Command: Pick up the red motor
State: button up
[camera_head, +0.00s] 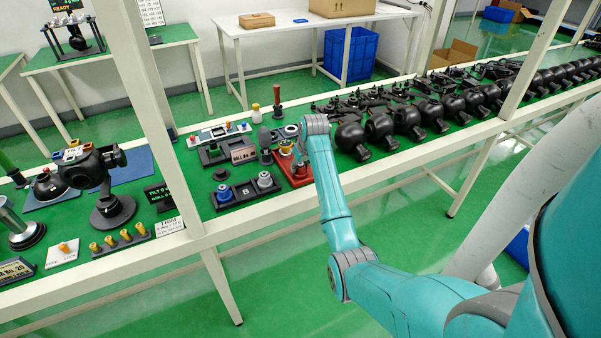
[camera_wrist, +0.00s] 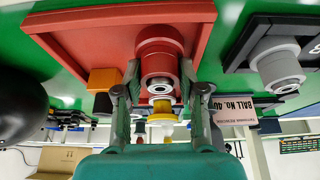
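The red motor (camera_wrist: 160,52), a stepped red cylinder with a silver ring and shaft at its end, stands on a red tray (camera_wrist: 90,38) in the wrist view. My gripper (camera_wrist: 160,72) has one finger on each side of the motor. The fingertips are close to its sides, and I cannot see clear contact. In the head view, the red tray (camera_head: 304,182) lies on the green bench beneath my wrist. The motor and fingers are small and partly hidden there.
An orange block (camera_wrist: 104,78) sits on the red tray. Several black camera housings (camera_head: 380,128) line the bench to the right. A white shelf post (camera_head: 150,90) stands at left.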

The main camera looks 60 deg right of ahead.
grip_shut()
